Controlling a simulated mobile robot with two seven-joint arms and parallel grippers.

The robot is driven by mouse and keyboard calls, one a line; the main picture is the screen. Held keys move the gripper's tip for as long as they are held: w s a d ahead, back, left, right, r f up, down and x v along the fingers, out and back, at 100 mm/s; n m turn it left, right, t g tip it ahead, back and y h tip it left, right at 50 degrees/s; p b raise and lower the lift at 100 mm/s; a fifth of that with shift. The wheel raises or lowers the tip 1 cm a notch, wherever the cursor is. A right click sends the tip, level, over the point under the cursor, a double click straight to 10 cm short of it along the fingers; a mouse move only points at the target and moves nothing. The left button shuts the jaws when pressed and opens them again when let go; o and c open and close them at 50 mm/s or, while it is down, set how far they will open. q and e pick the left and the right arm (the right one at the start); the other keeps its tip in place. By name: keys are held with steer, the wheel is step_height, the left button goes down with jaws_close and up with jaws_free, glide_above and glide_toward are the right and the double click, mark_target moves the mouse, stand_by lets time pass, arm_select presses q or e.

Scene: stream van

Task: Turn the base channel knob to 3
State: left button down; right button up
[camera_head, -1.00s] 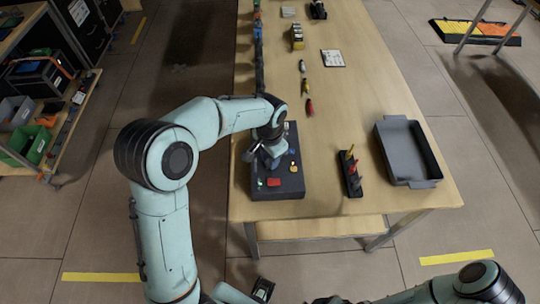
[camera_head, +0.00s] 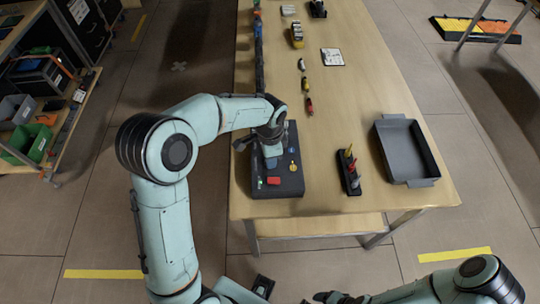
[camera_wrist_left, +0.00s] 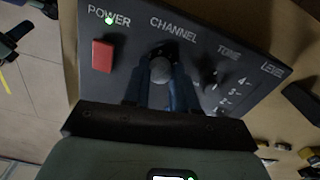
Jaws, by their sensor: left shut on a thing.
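The base (camera_head: 290,189) is a dark box with a sloped panel at the table's left front. In the left wrist view its panel (camera_wrist_left: 235,40) reads POWER, CHANNEL, TONE and LEVEL, with a red switch (camera_wrist_left: 102,56) and a lit green light under POWER. The round channel knob (camera_wrist_left: 161,69) sits below CHANNEL. My left gripper (camera_head: 272,160) reaches down onto the panel; its two blue fingers (camera_wrist_left: 162,84) are shut on the knob from both sides. The knob's pointer and much of its dial are hidden. My right gripper (camera_head: 338,298) is at the bottom edge, away from the table.
Small digits (camera_wrist_left: 231,92) are printed right of the fingers. A black holder with coloured tools (camera_head: 350,172) and a grey tray (camera_head: 408,150) stand to the right of the base. Several small items lie farther back. The tabletop between base and holder is clear.

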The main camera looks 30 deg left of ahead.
arm_select(q)
steer(key=c, duration=0.9)
jaws_free()
step_height(320, 180, up, 13)
steer(key=shift+r+p, duration=0.2)
steer(key=shift+p, duration=0.55)
arm_select(e)
steer(key=shift+w+r, duration=0.3)
steer(key=shift+r, duration=0.2)
steer(key=shift+w+r, duration=0.25)
steer(key=shift+r, duration=0.2)
steer(key=shift+s, duration=0.1)
